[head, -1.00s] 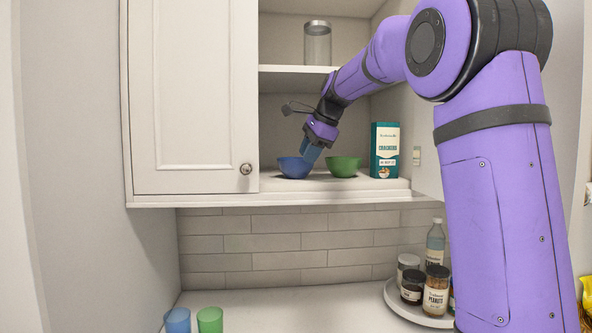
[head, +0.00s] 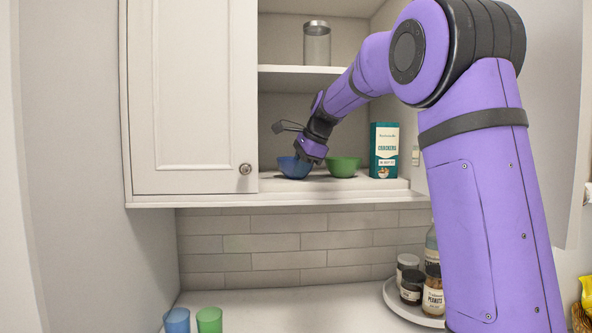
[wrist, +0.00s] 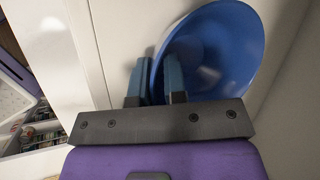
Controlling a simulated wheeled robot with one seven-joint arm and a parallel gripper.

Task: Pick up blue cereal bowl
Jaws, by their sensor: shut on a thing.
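The blue cereal bowl (head: 287,167) stands on the lower cabinet shelf, left of a green bowl (head: 343,167). My gripper (head: 301,163) reaches down into the cabinet from the right and is at the blue bowl's rim. In the wrist view the blue bowl (wrist: 222,50) fills the upper right, and my gripper's two blue-grey fingers (wrist: 155,82) stand one on each side of its wall. The gripper is shut on the rim. The bowl appears still at shelf level; the head view does not show a clear gap under it.
A teal cracker box (head: 384,150) stands right of the green bowl. A glass jar (head: 316,43) is on the shelf above. The closed cabinet door (head: 190,100) is at left. Below, cups (head: 209,320) and a turntable with jars (head: 408,312) stand on the counter.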

